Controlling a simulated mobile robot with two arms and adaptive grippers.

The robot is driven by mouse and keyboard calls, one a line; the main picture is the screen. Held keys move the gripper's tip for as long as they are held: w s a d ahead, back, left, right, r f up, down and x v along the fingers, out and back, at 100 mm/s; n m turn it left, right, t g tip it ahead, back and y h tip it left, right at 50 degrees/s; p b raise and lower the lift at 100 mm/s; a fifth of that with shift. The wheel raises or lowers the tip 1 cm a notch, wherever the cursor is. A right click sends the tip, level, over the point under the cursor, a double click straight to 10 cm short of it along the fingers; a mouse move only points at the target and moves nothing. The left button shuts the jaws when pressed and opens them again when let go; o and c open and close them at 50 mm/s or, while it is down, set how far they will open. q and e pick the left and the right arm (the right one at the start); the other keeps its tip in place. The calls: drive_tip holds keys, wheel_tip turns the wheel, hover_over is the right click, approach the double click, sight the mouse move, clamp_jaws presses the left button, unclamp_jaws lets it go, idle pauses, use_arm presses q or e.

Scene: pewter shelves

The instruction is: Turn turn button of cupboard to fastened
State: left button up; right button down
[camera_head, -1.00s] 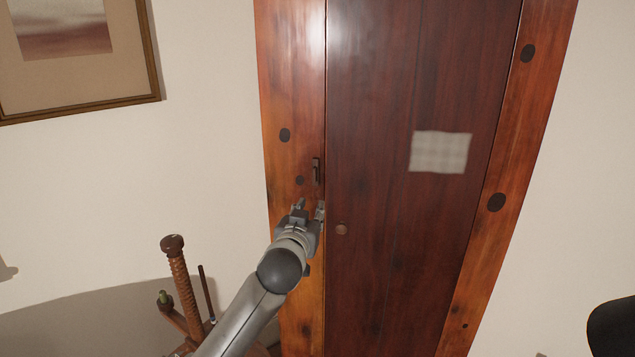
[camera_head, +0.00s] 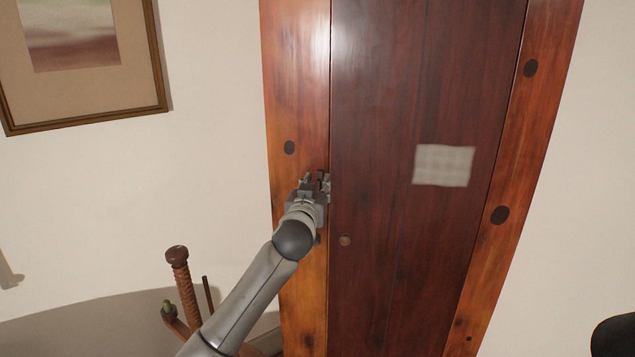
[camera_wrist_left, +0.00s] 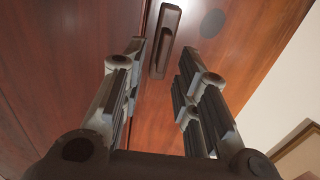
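The cupboard's turn button is a small dark upright bar on the left frame post, beside the door edge. In the left wrist view the turn button (camera_wrist_left: 166,41) stands lengthwise along the door seam, ahead of and between my fingertips. In the head view it is mostly hidden by my left gripper (camera_head: 316,181), which is at the post. My left gripper (camera_wrist_left: 160,65) is open, with a finger on each side of the bar's line; I cannot tell whether either touches it. The dark red cupboard door (camera_head: 400,110) looks closed. My right gripper is not in view.
A round knob (camera_head: 345,240) is on the door below and right of the gripper. A pale checked patch (camera_head: 444,165) is on the door. A wooden item with a threaded post (camera_head: 185,285) stands at lower left. A picture frame (camera_head: 85,125) hangs on the left wall.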

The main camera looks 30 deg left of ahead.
use_arm(q)
drive_tip(key=shift+x, duration=0.75)
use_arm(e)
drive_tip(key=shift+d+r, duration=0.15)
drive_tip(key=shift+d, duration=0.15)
use_arm(q)
clamp_jaws()
